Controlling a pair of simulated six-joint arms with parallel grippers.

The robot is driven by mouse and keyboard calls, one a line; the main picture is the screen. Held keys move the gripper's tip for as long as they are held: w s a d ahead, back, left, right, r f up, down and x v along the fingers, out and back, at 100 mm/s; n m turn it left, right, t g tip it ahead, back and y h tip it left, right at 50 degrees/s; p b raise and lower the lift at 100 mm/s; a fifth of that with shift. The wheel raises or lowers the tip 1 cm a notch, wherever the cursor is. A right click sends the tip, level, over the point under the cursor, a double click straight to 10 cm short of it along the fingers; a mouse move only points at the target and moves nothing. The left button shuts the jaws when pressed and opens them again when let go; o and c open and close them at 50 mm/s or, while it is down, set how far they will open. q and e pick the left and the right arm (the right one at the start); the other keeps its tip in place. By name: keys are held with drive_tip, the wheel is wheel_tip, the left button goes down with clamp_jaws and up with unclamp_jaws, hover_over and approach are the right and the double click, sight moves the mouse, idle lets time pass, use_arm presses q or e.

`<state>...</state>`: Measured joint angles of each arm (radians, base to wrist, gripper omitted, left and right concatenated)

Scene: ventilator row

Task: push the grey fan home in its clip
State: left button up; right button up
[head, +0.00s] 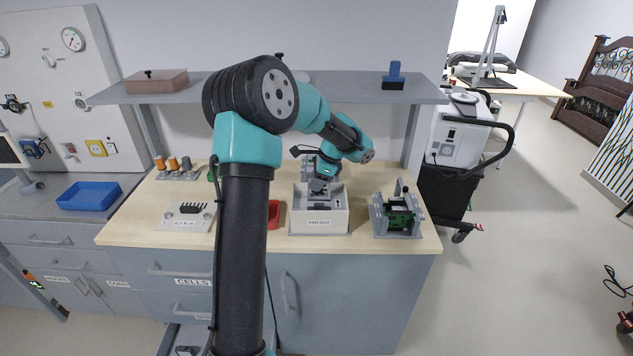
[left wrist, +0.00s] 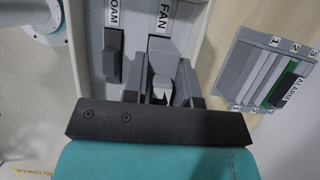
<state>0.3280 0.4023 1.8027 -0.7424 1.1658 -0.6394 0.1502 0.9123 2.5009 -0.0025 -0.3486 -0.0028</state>
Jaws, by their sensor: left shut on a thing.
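The grey fan (left wrist: 164,62) shows in the left wrist view between my left gripper's fingers, just beyond the dark palm bar. My left gripper (left wrist: 162,97) is shut on it. The fan is in line with the FAN label, in a grey slot of the white housing. The clip cannot be told apart from the slot walls, so I cannot tell how deep the fan sits. In the head view my left gripper (head: 320,186) points down into the open white housing (head: 320,222). The fingers and fan are small there. My right gripper is not in view.
A dark block (left wrist: 114,55) sits by the FOAM label. To the right of the housing stands a grey fixture with a green board (head: 398,212). A red tray (head: 274,213) and a plate with a black rack (head: 187,216) lie to the left. A shelf (head: 360,95) runs above the bench.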

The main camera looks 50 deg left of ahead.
sight(315, 198)
use_arm(q)
drive_tip(key=shift+f, duration=1.95)
idle(0.9)
drive_tip(key=shift+s+d+f, duration=0.1)
drive_tip(key=shift+s+f, duration=0.1)
drive_tip(key=shift+f, duration=0.55)
idle(0.6)
drive_tip(key=o, duration=0.8)
drive_tip(key=shift+w+r, duration=0.1)
drive_tip(key=shift+r, duration=0.45)
drive_tip(key=shift+o, duration=1.1)
drive_tip(key=shift+r, duration=0.3)
drive_tip(key=shift+w+r, duration=0.1)
drive_tip(key=shift+r, duration=2.8)
drive_tip(key=shift+c, duration=0.3)
